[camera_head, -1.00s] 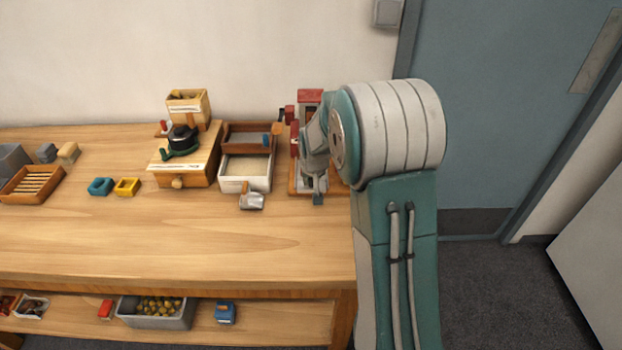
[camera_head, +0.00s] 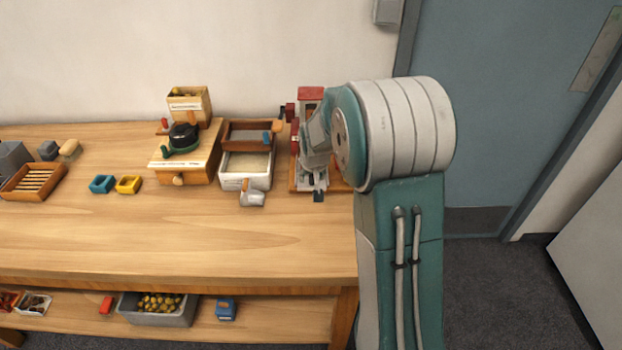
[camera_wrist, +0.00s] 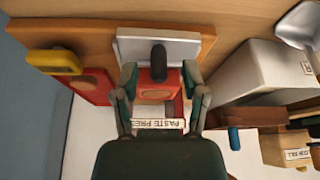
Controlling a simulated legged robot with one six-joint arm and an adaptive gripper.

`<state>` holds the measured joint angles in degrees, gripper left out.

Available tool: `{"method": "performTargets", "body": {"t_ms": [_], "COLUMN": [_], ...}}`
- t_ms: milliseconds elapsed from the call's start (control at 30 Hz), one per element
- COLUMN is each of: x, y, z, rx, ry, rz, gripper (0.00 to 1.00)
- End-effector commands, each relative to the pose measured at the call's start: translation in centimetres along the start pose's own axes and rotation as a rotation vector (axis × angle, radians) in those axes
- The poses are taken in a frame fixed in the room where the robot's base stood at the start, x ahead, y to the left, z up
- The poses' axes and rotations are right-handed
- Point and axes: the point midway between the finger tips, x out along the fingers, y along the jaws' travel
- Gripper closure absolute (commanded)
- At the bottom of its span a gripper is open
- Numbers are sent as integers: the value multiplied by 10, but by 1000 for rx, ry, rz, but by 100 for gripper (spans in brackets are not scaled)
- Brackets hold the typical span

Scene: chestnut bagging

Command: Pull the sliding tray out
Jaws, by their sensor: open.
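The press (camera_head: 311,95) stands at the right end of the bench, partly hidden by my arm. In the wrist view its label (camera_wrist: 158,124) reads "PASTE PRES", the end cut off. A light grey tray-like piece (camera_wrist: 133,47) sits at the press, with a dark upright handle (camera_wrist: 158,58) at its middle. My gripper (camera_wrist: 158,76) is open; its two fingers stand apart on either side of the handle and a red block (camera_wrist: 158,88). I cannot tell whether either finger touches. In the head view my arm largely hides the gripper.
A white bin (camera_head: 233,184) with a metal scoop (camera_head: 252,199) stands left of the press. Further left are a wooden mill box (camera_head: 203,166) and small blue and yellow blocks. A yellow handle (camera_wrist: 53,62) is near the press. The bench front is clear.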

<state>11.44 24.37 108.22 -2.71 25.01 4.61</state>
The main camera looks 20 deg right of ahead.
Motion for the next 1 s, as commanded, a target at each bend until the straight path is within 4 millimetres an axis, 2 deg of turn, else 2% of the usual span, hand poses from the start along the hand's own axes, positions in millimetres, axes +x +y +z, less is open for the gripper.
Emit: {"method": "performTargets", "body": {"t_ms": [300, 500, 667, 1000], "x": [-67, -96, -104, -104], "y": [-2, -3, -3, -3], "z": [0, 0, 1, 1], "rx": [-1, -1, -1, -1], "ry": [3, -1, -3, -3], "rz": [0, 1, 1, 1], "gripper": [43, 43, 43, 43]}}
